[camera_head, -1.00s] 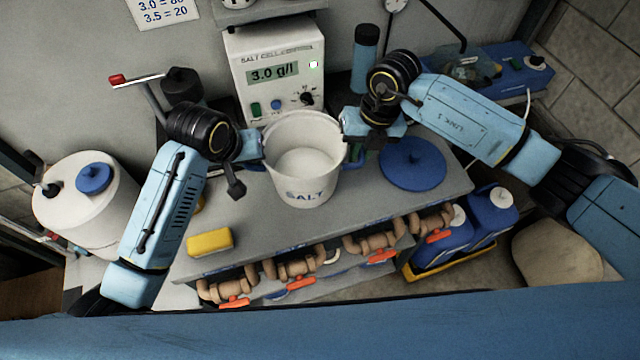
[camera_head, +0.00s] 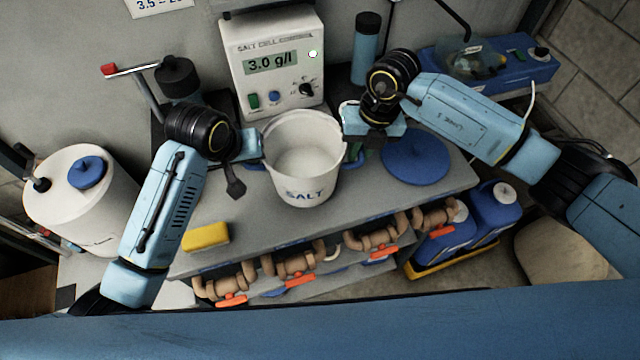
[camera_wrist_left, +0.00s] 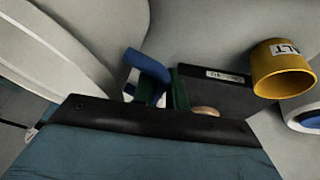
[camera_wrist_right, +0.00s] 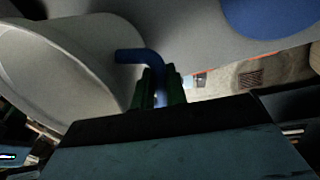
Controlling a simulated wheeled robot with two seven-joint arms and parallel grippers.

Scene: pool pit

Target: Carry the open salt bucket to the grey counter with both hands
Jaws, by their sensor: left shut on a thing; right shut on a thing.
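The open white bucket (camera_head: 312,192), marked SALT, is upright over the grey counter (camera_head: 250,215), with pale contents inside. A gap beneath it cannot be made out. My left gripper (camera_head: 258,150) is shut on the blue handle at its left side. The left wrist view shows that blue handle (camera_wrist_left: 148,66) at the green finger pads, with the bucket wall (camera_wrist_left: 60,45) at left. My right gripper (camera_head: 352,150) is shut on the opposite blue handle. The right wrist view shows this handle (camera_wrist_right: 135,56) between green pads, beside the bucket (camera_wrist_right: 75,60).
The salt cell control box (camera_head: 272,85) and a blue bottle (camera_head: 366,45) stand behind. Pipes with red-handled valves (camera_head: 300,280) run below the front edge.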

